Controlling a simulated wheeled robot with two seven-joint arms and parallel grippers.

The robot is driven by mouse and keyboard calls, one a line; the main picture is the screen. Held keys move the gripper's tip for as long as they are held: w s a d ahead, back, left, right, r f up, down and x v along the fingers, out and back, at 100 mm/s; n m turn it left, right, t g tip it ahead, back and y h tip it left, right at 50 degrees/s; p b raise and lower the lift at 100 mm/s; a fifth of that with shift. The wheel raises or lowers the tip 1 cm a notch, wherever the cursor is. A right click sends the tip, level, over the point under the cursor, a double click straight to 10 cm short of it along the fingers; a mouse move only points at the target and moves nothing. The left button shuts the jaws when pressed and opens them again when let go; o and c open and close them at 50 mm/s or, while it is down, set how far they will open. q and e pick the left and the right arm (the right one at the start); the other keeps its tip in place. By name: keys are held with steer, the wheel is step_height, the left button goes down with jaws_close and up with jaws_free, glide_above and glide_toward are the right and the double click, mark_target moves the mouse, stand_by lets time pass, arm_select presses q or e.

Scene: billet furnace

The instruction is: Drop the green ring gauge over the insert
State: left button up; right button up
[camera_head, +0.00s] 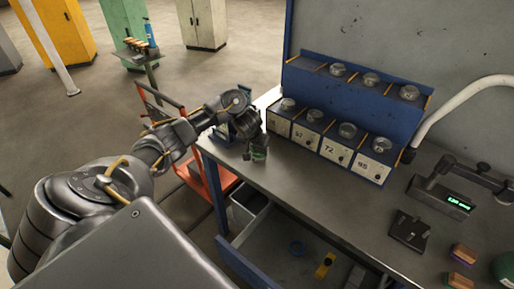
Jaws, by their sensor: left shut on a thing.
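My left arm reaches in from the left, and my left gripper (257,151) is over the left end of the grey bench. It is shut on a small dark green piece, which looks like the green ring gauge (260,154) and is mostly hidden by the fingers. Whether it touches the bench top I cannot tell. Several round metal pieces sit in a blue two-step rack (358,104) right of the gripper; which thing is the insert I cannot tell. My right gripper is not in view.
The grey bench (310,187) has clear room before the rack. A gauge with a lit display (453,201), a dark plate (409,231) and small wooden-looking blocks (462,254) lie at right.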

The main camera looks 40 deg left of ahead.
arm_select(q)
steer(key=shift+p, duration=0.5)
steer(key=shift+f+b, duration=0.3)
steer(key=shift+f, duration=0.35)
steer(key=o, duration=0.8)
steer(key=shift+c, duration=0.2)
steer(key=p+v, duration=0.9)
steer(key=v, duration=0.2)
stand_by(0.4)
stand_by(0.6)
